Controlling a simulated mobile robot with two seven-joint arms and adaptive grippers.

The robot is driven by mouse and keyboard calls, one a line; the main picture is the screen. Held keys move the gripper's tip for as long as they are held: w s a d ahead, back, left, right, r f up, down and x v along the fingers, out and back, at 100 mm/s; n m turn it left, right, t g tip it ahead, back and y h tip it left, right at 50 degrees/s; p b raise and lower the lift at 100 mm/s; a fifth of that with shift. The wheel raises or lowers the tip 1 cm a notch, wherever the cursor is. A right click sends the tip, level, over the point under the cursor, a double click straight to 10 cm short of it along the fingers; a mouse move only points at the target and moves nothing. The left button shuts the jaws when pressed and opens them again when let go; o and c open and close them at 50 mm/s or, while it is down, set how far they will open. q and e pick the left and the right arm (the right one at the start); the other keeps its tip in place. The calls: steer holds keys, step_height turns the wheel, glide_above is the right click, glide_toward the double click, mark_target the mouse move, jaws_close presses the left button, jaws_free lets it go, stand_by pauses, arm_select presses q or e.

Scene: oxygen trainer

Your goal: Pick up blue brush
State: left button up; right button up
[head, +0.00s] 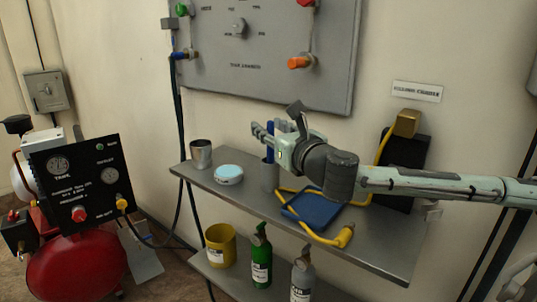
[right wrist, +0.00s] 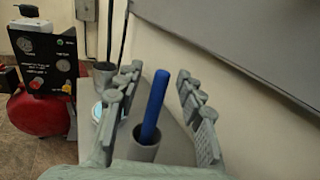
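The blue brush (right wrist: 154,105) stands slightly tilted in a grey cylindrical holder (right wrist: 146,148) in the right wrist view; only its blue handle shows. In the head view, part of the blue brush (head: 269,154) shows below my right gripper (head: 277,126), which covers much of it. My right gripper (right wrist: 159,82) is open, with its fingers on either side of the brush and a gap to each. I cannot tell how far the handle reaches between the fingertips in depth. My left gripper is not in view.
The grey shelf (head: 225,187) bears a metal cup (head: 201,154), a round light-blue tin (head: 229,174), a blue pad (head: 312,209) and a yellow hose (head: 324,238). A wall panel (head: 270,65) hangs behind. A red compressor (head: 80,265) stands at left. Bottles stand on the lower shelf.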

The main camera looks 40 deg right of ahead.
steer(key=shift+s, duration=0.1)
steer(key=shift+a, duration=0.1)
steer(key=shift+c, duration=1.2)
jaws_close()
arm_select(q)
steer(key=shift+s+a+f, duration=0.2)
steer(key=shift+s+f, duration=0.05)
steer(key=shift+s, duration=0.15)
